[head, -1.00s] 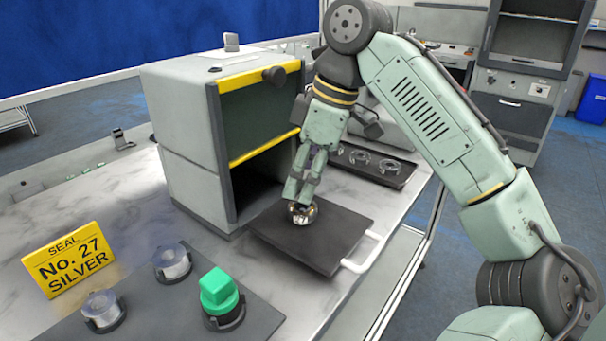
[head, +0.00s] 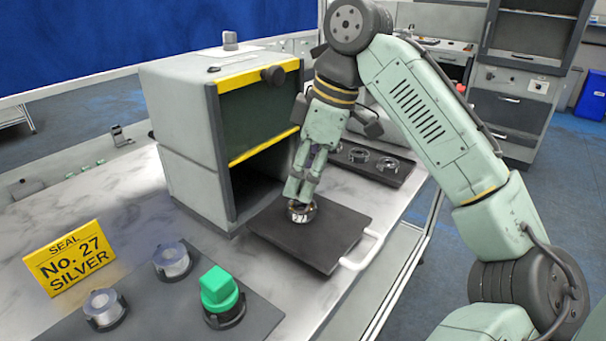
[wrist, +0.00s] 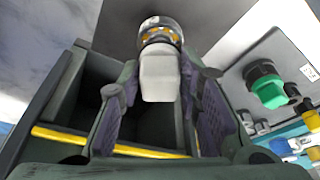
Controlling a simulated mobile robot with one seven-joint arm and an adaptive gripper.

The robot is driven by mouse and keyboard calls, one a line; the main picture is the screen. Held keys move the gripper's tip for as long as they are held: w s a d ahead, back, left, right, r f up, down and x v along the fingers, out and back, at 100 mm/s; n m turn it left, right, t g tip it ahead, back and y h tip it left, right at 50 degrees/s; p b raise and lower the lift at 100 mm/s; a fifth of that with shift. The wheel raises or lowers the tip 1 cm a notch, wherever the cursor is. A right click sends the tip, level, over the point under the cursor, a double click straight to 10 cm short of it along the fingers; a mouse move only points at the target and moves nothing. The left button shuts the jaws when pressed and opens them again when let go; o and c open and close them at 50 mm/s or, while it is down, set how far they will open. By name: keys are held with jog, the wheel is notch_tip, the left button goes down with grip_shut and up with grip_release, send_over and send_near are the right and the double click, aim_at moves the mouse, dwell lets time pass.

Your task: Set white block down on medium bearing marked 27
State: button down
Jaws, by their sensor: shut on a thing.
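The bearing marked 27 (head: 302,211) is a metal ring on the dark plate (head: 335,235) in front of the grey box. Its mark faces the head camera. In the wrist view the bearing (wrist: 160,34) shows orange parts inside its ring. My gripper (head: 299,192) points down right above it. In the wrist view my gripper (wrist: 157,85) is shut on the white block (wrist: 160,75), with a finger on either side. The block's far end overlaps the bearing's edge in that view; I cannot tell whether they touch. The fingers mostly hide the block in the head view.
The grey box (head: 180,110) with yellow edges stands open close behind my gripper. A white handle (head: 362,250) sits on the plate's right side. A tray (head: 385,172) of rings lies behind. Front left are a yellow sign (head: 69,259), clear-topped parts and a green-capped part (head: 219,290).

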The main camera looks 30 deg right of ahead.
jog(key=shift+f+p, duration=0.6)
jog(key=shift+f, duration=0.5)
dwell(0.7)
jog(key=c, duration=1.1)
grip_release()
jog(key=shift+o, duration=0.6)
jog(key=shift+o, duration=1.1)
notch_tip(320, 180, up, 5)
jog(key=p, duration=0.6)
jog(key=shift+r+p, duration=0.6)
jog(key=shift+r, duration=0.6)
